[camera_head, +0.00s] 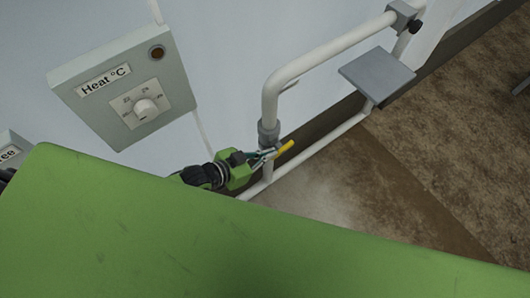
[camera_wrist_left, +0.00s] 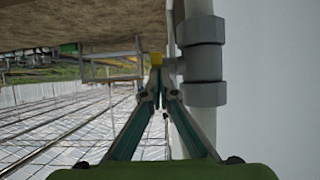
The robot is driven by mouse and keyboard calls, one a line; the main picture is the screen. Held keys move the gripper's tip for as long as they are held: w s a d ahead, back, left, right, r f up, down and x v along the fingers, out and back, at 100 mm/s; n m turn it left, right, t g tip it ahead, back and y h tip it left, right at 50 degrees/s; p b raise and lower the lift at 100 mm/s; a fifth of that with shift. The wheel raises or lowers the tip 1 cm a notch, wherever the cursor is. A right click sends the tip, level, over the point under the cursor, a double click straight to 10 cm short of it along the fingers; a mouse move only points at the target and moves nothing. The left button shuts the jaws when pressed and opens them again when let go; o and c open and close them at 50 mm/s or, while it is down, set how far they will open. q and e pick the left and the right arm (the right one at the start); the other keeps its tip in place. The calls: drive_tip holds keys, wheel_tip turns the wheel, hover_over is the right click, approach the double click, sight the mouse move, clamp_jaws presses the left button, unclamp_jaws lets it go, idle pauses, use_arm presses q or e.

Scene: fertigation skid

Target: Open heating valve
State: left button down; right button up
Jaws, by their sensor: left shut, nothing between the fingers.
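The heating valve is a grey fitting (camera_head: 268,132) on a white pipe, with a yellow lever (camera_head: 285,149) sticking out to the right in the head view. In the left wrist view the grey valve body (camera_wrist_left: 204,62) is right of centre, and the yellow lever end (camera_wrist_left: 156,59) shows just beyond my fingertips. My left gripper (camera_head: 268,154) is at the valve, close beside the lever. Its fingers (camera_wrist_left: 156,88) come together at the tips with nothing between them. I cannot tell whether they touch the lever. My right gripper is not in view.
A grey "Heat °C" box (camera_head: 122,90) with a white dial (camera_head: 145,108) is on the wall at upper left. White pipes (camera_head: 320,60) and a grey plate (camera_head: 377,74) stand right of the valve. A large green surface (camera_head: 150,235) fills the front. Brown floor (camera_head: 450,150) is open at right.

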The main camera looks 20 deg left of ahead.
use_arm(q)
wheel_tip(320, 180, down, 7)
drive_tip(key=w+t+h+b, duration=0.1)
drive_tip(key=t+b, duration=0.1)
drive_tip(key=b, duration=0.4)
drive_tip(key=shift+d+h, duration=0.3)
drive_tip(key=shift+d, duration=0.1)
drive_tip(key=shift+w, duration=0.1)
idle(0.7)
drive_tip(key=v, duration=1.2)
idle(0.3)
